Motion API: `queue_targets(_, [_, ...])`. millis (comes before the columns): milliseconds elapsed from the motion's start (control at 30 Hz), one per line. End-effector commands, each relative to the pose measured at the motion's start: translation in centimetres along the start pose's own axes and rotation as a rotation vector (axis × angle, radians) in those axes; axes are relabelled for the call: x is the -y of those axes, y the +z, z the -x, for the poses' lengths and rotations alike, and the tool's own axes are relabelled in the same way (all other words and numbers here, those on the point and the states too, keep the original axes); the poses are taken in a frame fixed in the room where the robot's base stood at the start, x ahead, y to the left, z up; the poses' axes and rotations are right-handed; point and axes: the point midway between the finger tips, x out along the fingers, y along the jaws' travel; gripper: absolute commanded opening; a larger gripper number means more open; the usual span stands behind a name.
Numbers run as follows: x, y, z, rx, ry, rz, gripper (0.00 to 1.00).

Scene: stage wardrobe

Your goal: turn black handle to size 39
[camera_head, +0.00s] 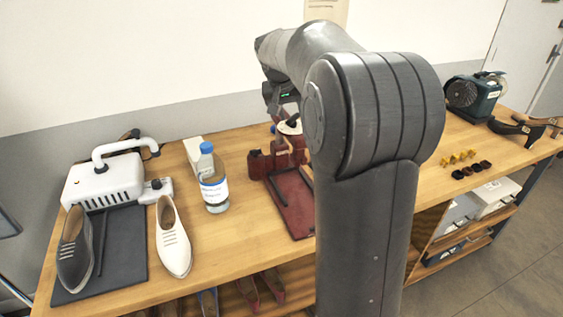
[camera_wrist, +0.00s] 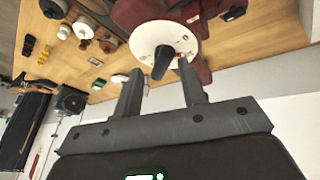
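The black handle (camera_wrist: 162,62) sits on a round white dial (camera_wrist: 150,37) in the wrist view. It points toward my gripper, tilted slightly to the lower left. Small marks ring the dial, with a red mark near its right lower edge; the size numbers are too small to read. My gripper (camera_wrist: 160,70) is open, its two fingers apart on either side of the handle's free end, with clear gaps. In the head view the dial (camera_head: 289,126) shows on the dark red machine (camera_head: 262,164), partly hidden by my arm; the handle cannot be made out there.
Right of my arm are small yellow and dark knobs (camera_head: 459,158) and a green-black machine (camera_head: 473,98).

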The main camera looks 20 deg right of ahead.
Motion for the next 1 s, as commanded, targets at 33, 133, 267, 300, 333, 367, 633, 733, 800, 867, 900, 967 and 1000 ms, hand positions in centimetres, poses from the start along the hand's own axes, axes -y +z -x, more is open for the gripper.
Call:
queue_targets(33, [0.1,-0.1,1.4,-0.008,-0.002,0.000,0.38])
queue_targets(133, [0.1,-0.1,3.3,-0.006,-0.001,-0.001,0.38])
queue_targets(267, [0.1,-0.1,6.0,-0.006,-0.001,-0.002,0.38])
queue_targets(300, [0.1,-0.1,6.8,-0.006,-0.001,-0.003,0.38])
queue_targets(333, [0.1,-0.1,7.4,-0.006,-0.002,-0.003,0.38])
queue_targets(367, [0.1,-0.1,8.0,-0.006,-0.002,-0.003,0.38])
queue_targets(633, [0.3,2.8,11.0,-0.013,-0.036,0.050,0.38])
queue_targets(733, [0.4,4.3,11.5,-0.020,-0.057,0.078,0.38])
queue_targets(800, [0.4,5.4,11.9,-0.024,-0.071,0.098,0.38])
queue_targets(867, [0.5,6.3,12.1,-0.029,-0.084,0.114,0.38])
queue_targets(900, [0.5,7.0,12.3,-0.032,-0.093,0.125,0.38])
queue_targets(967, [0.5,8.0,12.6,-0.036,-0.105,0.141,0.38])
queue_targets(1000, [0.5,8.6,12.7,-0.040,-0.114,0.152,0.38])
